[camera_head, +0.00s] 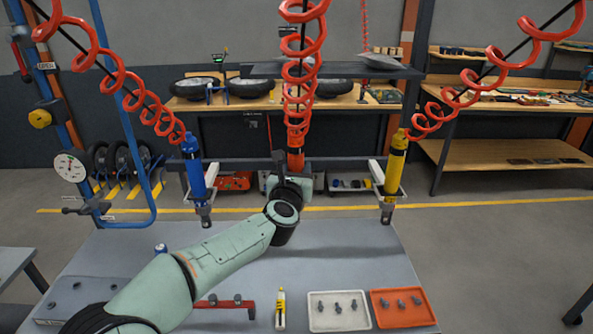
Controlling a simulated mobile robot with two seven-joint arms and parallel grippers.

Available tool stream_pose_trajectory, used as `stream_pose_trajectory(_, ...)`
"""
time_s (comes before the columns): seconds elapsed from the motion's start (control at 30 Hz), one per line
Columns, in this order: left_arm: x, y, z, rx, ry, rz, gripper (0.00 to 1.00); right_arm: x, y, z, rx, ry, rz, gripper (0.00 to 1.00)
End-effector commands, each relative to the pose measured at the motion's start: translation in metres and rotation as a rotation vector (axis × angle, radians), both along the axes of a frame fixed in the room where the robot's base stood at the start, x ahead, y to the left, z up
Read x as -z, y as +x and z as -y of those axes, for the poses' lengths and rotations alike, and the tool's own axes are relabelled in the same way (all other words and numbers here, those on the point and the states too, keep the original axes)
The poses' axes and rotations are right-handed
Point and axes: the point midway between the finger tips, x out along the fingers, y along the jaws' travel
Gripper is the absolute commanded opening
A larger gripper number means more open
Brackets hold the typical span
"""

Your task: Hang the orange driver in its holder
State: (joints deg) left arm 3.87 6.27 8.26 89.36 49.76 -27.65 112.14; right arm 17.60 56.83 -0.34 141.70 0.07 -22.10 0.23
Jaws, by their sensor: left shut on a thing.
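The orange driver (295,158) is upright in the middle, below a coiled red hose. Its lower part is hidden behind my left wrist and gripper. My left gripper (289,184) is shut on the orange driver; its fingertips are largely hidden by my own wrist. A grey holder bracket (315,180) on the rail shows just right of the gripper. I cannot tell whether the driver is seated in it. My right gripper is not in view.
A blue driver (194,167) and a yellow driver (396,165) hang in holders to either side. On the grey table (350,255) are a white tray (338,325), an orange tray (403,321), a yellow-black tool (280,308) and a red bar (222,304). The table's middle right is clear.

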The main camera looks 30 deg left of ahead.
Motion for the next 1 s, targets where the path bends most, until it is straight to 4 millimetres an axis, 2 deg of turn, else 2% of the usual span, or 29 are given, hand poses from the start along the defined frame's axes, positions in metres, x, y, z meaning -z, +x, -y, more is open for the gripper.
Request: stream_pose_trajectory(1.0, 0.0047, -0.0004, 0.0000, 0.000, 0.001, 0.004, 0.00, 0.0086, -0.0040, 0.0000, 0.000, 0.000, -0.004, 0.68)
